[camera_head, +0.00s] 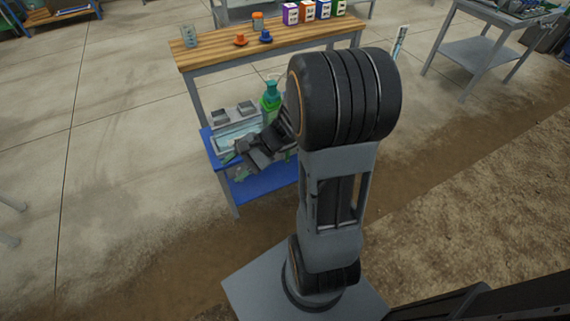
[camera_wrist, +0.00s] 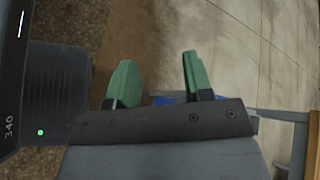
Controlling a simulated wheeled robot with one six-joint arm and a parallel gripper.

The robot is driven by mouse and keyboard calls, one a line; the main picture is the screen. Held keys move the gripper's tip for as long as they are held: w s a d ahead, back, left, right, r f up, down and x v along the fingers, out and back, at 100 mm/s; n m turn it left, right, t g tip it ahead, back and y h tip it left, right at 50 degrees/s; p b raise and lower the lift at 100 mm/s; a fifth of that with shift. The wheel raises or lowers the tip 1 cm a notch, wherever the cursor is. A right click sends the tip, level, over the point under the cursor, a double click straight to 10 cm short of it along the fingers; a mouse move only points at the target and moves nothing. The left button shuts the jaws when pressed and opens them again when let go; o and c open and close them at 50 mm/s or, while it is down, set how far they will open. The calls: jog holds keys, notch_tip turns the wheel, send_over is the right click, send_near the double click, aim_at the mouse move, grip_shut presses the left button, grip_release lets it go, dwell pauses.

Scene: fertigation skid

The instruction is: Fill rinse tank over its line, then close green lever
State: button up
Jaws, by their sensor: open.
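My gripper (camera_head: 236,165) is low at the front of the blue-framed bench unit. Its two green fingers also show in the wrist view (camera_wrist: 160,82), apart with nothing between them. Behind it, a pale, clear-walled box (camera_head: 237,134), perhaps the rinse tank, sits on the unit's lower level. Its fill line and water level are too small to read. A green bottle-shaped part (camera_head: 270,97) stands right of the box, partly hidden by my arm. I cannot make out a green lever in either view.
The wooden bench top (camera_head: 215,51) above holds an orange piece (camera_head: 240,40), a blue piece (camera_head: 265,36) and several coloured boxes at the back. A dark panel (camera_wrist: 12,80) with a lit readout is close at the left of the wrist view. Floor left of the bench is clear.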

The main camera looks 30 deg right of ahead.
jog(key=w+d+f+m+t+b, duration=0.5)
jog(key=w+d+f+m+t, duration=0.15)
jog(key=f+m+t, duration=0.35)
jog(key=m+t+h+b, duration=0.5)
jog(key=m+h+b, duration=0.3)
jog(key=m+h, duration=0.65)
send_near(288, 152)
jog(key=w+b, duration=0.1)
jog(key=w, duration=0.2)
jog(key=w+d, duration=0.1)
jog(key=w, duration=0.3)
jog(key=w+b, duration=0.1)
jog(key=w, duration=0.2)
jog(key=shift+w+d+f+b, duration=0.2)
jog(key=shift+d+b, duration=0.15)
jog(key=shift+c, duration=0.4)
grip_shut()
